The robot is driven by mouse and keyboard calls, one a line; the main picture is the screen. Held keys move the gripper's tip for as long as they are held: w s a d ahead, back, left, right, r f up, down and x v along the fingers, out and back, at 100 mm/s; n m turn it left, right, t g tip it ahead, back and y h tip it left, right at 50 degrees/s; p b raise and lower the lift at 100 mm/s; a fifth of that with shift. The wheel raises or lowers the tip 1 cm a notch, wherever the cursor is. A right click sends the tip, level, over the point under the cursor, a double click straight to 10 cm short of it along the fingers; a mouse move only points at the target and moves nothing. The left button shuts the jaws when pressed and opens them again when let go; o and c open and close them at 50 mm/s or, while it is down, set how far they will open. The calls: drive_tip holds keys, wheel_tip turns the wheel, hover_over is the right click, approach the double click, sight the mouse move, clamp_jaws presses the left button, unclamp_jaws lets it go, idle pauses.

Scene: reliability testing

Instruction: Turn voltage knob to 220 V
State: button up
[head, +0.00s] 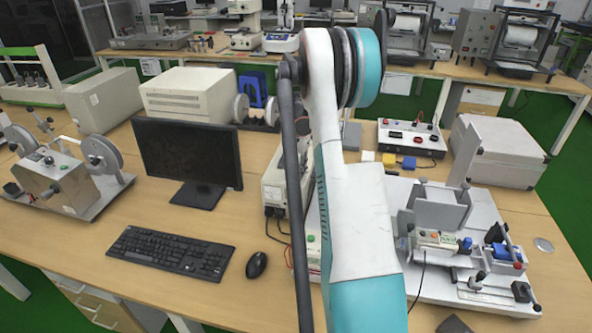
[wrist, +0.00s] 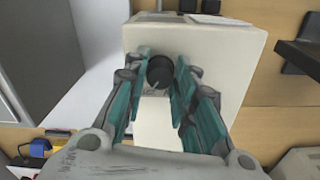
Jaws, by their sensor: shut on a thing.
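In the wrist view, a round black knob (wrist: 159,74) sits on the face of a cream-coloured box (wrist: 228,48). My gripper (wrist: 164,67) has its teal fingers on either side of the knob and is shut on it. A small light pointer mark shows near the knob's lower edge. The scale and any voltage numbers cannot be read, partly hidden by the fingers. In the head view, my arm covers the middle of the scene, and the gripper and knob are hidden behind it. A cream box (head: 273,188) shows partly beside the arm.
A monitor (head: 188,155), a keyboard (head: 172,252) and a mouse (head: 256,265) stand left of my arm. A test rig (head: 470,265) stands on the right, with a grey case (head: 497,152) behind. In the wrist view, dark parts sit at the box's far edge.

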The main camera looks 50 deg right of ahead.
sight(296, 171)
drive_tip(key=shift+m, duration=1.1)
drive_tip(key=o, duration=1.1)
drive_tip(key=shift+r, duration=0.1)
wheel_tip(296, 171, up, 12)
